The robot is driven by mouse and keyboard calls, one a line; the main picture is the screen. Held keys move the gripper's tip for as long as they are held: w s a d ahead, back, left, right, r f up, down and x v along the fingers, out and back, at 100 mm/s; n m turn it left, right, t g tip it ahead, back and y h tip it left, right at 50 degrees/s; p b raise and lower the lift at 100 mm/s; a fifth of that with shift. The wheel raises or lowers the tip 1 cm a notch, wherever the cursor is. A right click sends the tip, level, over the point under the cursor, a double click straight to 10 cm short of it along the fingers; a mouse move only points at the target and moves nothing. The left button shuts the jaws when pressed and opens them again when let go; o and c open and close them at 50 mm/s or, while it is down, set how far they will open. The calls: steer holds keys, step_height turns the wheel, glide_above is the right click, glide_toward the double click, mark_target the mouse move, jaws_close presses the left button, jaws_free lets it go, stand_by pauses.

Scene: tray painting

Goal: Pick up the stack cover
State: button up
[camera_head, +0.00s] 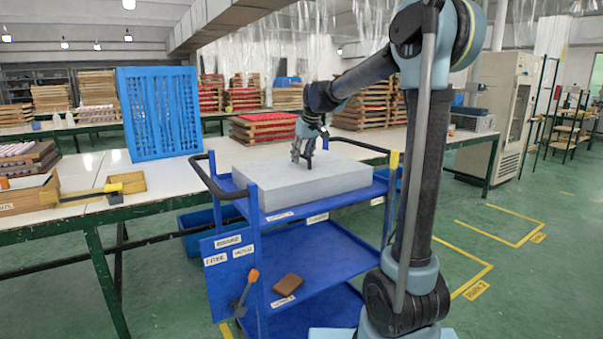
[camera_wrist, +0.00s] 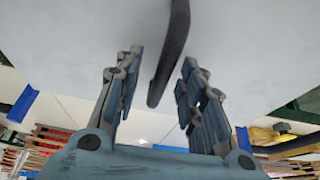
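The stack cover (camera_head: 305,184) is a light grey box-shaped block lying on the top shelf of a blue cart. In the wrist view its pale surface (camera_wrist: 60,50) fills most of the picture. A dark handle-like bar (camera_wrist: 172,50) shows on it, its lower end between my fingers. My gripper (camera_head: 303,160) is over the middle of the cover, pointing down. In the wrist view my gripper (camera_wrist: 155,75) has its two fingers spread on either side of the bar, with gaps to both. Whether the fingertips touch the cover cannot be told.
The blue cart (camera_head: 318,250) has black handles and a lower shelf with a brown block (camera_head: 288,285). Stacked trays (camera_head: 264,128) stand farther back. Green floor is open at right.

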steer(key=shift+w+a+f, duration=0.15)
steer(key=shift+f, duration=0.35)
jaws_close()
steer(key=shift+r, duration=0.1)
